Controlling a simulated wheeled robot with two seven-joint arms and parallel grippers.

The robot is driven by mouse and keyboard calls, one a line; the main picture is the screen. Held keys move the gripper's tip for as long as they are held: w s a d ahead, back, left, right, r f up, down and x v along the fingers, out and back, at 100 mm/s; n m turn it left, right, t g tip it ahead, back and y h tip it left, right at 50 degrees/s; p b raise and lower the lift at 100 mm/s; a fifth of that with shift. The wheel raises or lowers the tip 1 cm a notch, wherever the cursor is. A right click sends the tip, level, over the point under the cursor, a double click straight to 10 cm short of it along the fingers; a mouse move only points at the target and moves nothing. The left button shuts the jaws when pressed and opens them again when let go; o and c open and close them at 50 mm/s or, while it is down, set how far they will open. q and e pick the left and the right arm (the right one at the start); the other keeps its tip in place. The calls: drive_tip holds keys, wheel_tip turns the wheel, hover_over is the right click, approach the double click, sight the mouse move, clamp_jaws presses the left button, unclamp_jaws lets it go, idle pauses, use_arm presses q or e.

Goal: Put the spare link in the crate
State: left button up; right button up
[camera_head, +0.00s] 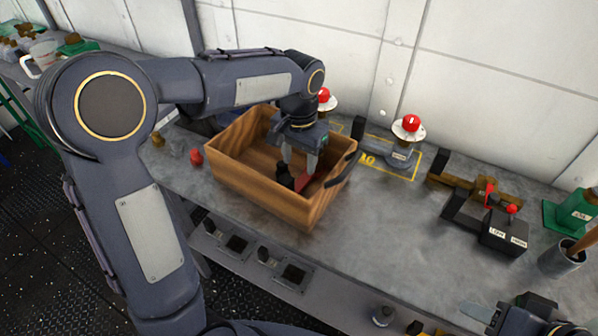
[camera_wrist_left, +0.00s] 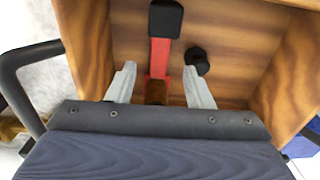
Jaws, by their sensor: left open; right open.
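The wooden crate (camera_head: 262,197) stands on the grey bench; its inside also fills the left wrist view (camera_wrist_left: 95,40). A red bar (camera_head: 303,181) with a black end, which looks like the spare link, is inside the crate; it also shows in the left wrist view (camera_wrist_left: 160,56), with a copper-brown part near my gripper. My left gripper (camera_head: 298,168) reaches down into the crate, its open fingers either side of the bar with gaps at both sides (camera_wrist_left: 160,75). My right gripper (camera_head: 483,314) is partly in view at the bottom right.
A black round piece (camera_wrist_left: 197,61) is also in the crate, right of the bar. Red-topped posts (camera_head: 411,124) stand behind, by the wall. A black switch unit (camera_head: 490,222) and a grey cup (camera_head: 562,258) stand at right.

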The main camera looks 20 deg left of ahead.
use_arm(q)
wheel_tip(320, 180, up, 5)
drive_tip(key=s+a+r+n+t+h, duration=0.15)
drive_tip(key=s+a, duration=0.25)
drive_tip(key=s, duration=0.9)
drive_tip(key=s+d+f+n+t+h, duration=0.1)
drive_tip(key=s+f+n+t+h, duration=0.1)
drive_tip(key=s, duration=0.7)
wheel_tip(320, 180, down, 3)
drive_tip(key=shift+s+d+r+n+t, duration=0.15)
drive_tip(key=shift+n+t, duration=0.3)
drive_tip(key=shift+t, duration=0.6)
